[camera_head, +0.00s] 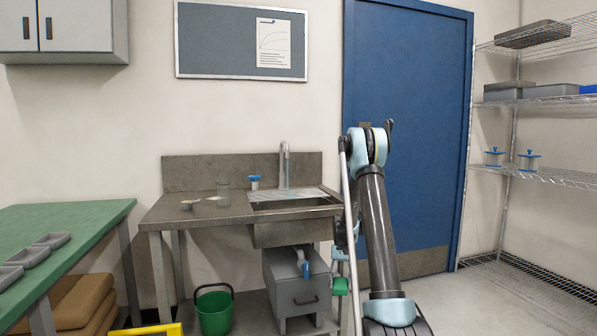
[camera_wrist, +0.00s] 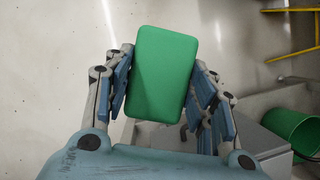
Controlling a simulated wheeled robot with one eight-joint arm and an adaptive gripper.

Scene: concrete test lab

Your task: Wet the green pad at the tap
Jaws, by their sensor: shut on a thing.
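My gripper (camera_wrist: 163,95) is shut on the green pad (camera_wrist: 161,68), a rounded rectangle held between its blue finger pads in the wrist view. In the head view the pad (camera_head: 340,286) is a small green patch below my arm, low beside the grey box under the sink counter. The tap (camera_head: 285,165) stands upright at the back of the sink (camera_head: 290,204), up and left of the pad. The pad is apart from the tap. My gripper is mostly hidden behind my arm in the head view.
The sink counter (camera_head: 185,210) holds a glass and small items. Below it are a grey box (camera_head: 290,280) and a green bucket (camera_head: 214,312), also in the wrist view (camera_wrist: 292,130). A green table (camera_head: 90,218) stands left. Floor (camera_head: 485,300) is clear at right, near wire shelves (camera_head: 545,177).

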